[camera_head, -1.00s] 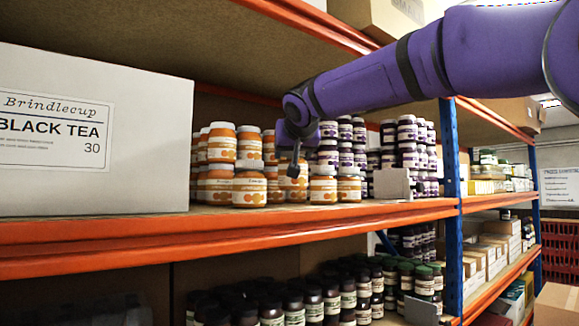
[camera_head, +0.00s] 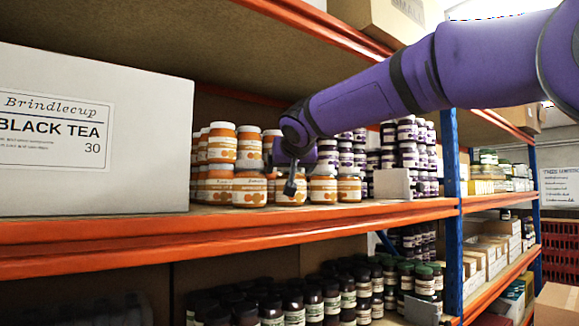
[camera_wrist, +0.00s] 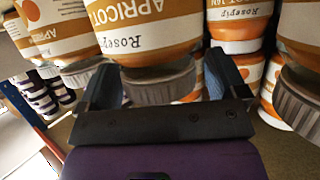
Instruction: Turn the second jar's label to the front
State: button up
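Orange apricot jars with white lids and white-and-orange labels stand in a front row on the shelf. Small gaps show beside the lid; contact farther back is hidden. Its label, reading "APRICOT" and "Rosepip", partly faces the wrist camera.
A large Black Tea box (camera_head: 150,150) stands on the left of the shelf (camera_head: 250,228). Neighbouring jars (camera_wrist: 300,60) are close to the right finger. Purple-labelled jars (camera_head: 408,140) and a grey plate (camera_head: 391,183) stand farther right. An upper shelf hangs above my arm.

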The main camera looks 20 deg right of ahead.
jog(key=v, duration=1.2)
jog(key=s+d+f+g, duration=0.2)
jog(key=s+d+f, duration=0.1)
jog(key=s+f, duration=0.6)
jog(key=s+d+f+n+g+y, duration=0.1)
jog(key=s+d+f+g, duration=0.1)
jog(key=s+f, duration=0.6)
jog(key=s+d+f+g+y, duration=0.1)
jog(key=s+d+f+g, duration=0.2)
jog(key=s+f, duration=0.6)
notch_tip(320, 180, down, 6)
jog(key=shift+s+d+r+n+g, duration=0.1)
jog(key=shift+s+d+n+g, duration=0.25)
jog(key=shift+g, duration=0.25)
